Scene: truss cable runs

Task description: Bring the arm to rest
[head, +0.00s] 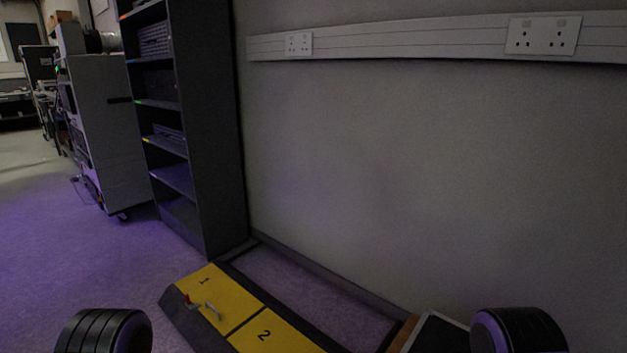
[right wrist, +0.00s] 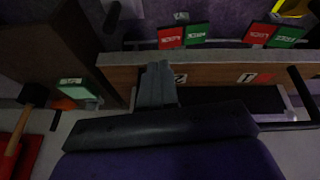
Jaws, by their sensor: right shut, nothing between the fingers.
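My right gripper (right wrist: 156,72) shows in the right wrist view, with its grey fingers shut together and nothing held between them. The fingers point toward a brown wooden rail (right wrist: 215,76) that bears labels marked 2 and 1. I cannot tell whether the fingertips touch the rail or are just in front of it. In the head view two dark ribbed round parts of my own arms show at the bottom left and bottom right. Neither gripper shows in the head view, and my left gripper is out of sight.
Red tags (right wrist: 170,38) and green tags (right wrist: 197,35) stand behind the rail. A black-headed mallet (right wrist: 34,95) lies at left. Yellow panels 1 (head: 222,294) and 2 (head: 275,334) lie low ahead, a small red-and-white item (head: 202,307) on panel 1. Dark shelves (head: 215,130) stand left; the floor (head: 70,250) is open.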

